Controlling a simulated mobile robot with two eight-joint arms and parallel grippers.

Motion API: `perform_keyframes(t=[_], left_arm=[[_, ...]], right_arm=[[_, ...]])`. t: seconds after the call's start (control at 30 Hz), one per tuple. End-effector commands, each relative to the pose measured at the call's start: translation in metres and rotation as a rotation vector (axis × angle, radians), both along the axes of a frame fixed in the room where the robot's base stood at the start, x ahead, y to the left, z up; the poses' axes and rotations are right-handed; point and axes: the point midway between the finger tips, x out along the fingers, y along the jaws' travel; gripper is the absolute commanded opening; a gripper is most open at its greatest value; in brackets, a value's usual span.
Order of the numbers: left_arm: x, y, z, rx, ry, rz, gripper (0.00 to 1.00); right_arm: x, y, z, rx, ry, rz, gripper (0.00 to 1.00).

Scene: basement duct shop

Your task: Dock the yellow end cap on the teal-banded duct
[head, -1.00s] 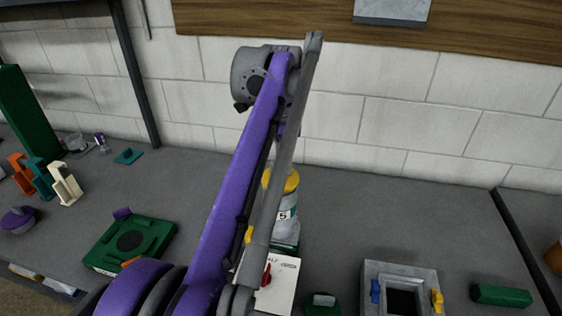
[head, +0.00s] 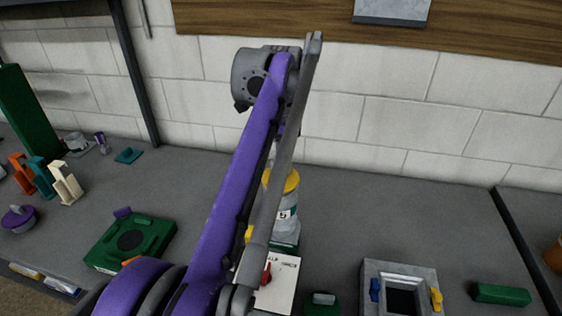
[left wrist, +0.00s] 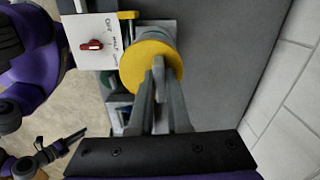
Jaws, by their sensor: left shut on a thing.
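The yellow end cap (head: 292,181) is at the top of the pale duct (head: 289,222) with a teal band and a label reading 5. My left arm covers part of both in the head view. In the left wrist view the yellow cap (left wrist: 136,68) shows as a round disc against the grey duct (left wrist: 158,28). My left gripper (left wrist: 158,72) is shut on the cap's grip at the disc's middle. The seam between cap and duct is hidden, so I cannot tell whether it is fully seated. My right gripper (left wrist: 68,141) is a small dark shape at lower left, its jaws unclear.
A white panel with a red knob (head: 266,274) stands in front of the duct. A grey square-holed block (head: 372,268) and green bar (head: 501,294) lie right; a green fixture (head: 160,240) lies left.

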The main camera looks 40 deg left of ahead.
Motion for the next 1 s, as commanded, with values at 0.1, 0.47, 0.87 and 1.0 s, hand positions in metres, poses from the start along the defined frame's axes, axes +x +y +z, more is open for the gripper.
perform_keyframes(t=[0.1,0.47,0.87,1.0], left_arm=[[0.000,0.000,-0.001,0.000,0.000,0.000,0.00],[0.000,0.000,-0.009,0.000,0.000,0.000,0.00],[0.000,0.000,-0.012,0.000,0.000,0.000,0.28],[0.000,0.000,-0.012,0.000,0.000,0.000,0.28]], right_arm=[[0.000,0.000,-0.001,0.000,0.001,0.000,0.50],[-0.002,0.000,-0.005,0.000,0.004,0.000,0.50],[-0.003,0.000,-0.007,0.000,0.005,0.000,0.50],[-0.003,0.000,-0.007,0.000,0.005,0.000,0.50]])
